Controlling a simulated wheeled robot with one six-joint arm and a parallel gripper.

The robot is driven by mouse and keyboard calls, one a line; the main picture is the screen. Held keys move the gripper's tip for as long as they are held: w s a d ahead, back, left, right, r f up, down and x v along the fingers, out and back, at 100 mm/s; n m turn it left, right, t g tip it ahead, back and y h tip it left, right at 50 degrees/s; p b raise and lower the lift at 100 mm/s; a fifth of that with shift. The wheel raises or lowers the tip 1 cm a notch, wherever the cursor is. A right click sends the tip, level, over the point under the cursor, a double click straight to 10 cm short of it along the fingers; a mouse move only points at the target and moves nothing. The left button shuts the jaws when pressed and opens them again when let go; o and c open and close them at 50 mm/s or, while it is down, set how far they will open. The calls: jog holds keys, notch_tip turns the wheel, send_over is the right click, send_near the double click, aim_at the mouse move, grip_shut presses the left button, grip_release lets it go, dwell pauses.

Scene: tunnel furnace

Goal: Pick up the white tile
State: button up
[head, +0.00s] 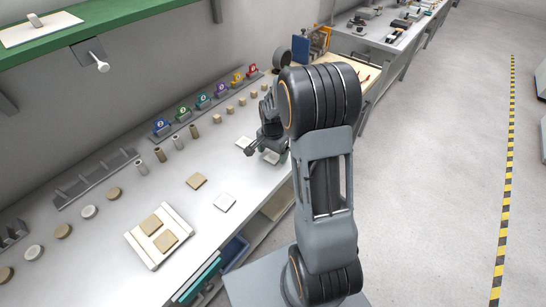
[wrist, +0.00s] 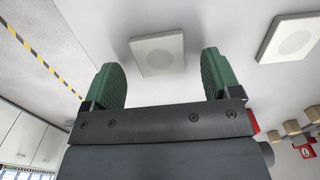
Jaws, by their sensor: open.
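A square white tile (wrist: 157,55) with a faint round mark lies between the tips of my open green-fingered gripper (wrist: 165,75) in the wrist view, apart from both fingers. In the head view this tile (head: 271,158) is partly covered by my gripper, near the table's front edge. A second white tile (wrist: 290,38) with a round mark lies outside the fingers on the right of the wrist view; it also shows in the head view (head: 244,142). A third white tile (head: 224,202) lies nearer on the table. My gripper holds nothing.
A tan tile (head: 197,181) and a white tray (head: 136,240) with two tan tiles lie nearer on the table. Small beige cubes (head: 217,119) and coloured numbered stands (head: 183,111) line the back. A green shelf (head: 100,25) overhangs the upper left.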

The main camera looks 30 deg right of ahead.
jog(key=shift+f, duration=0.65)
jog(key=c, duration=1)
jog(key=shift+r, duration=0.1)
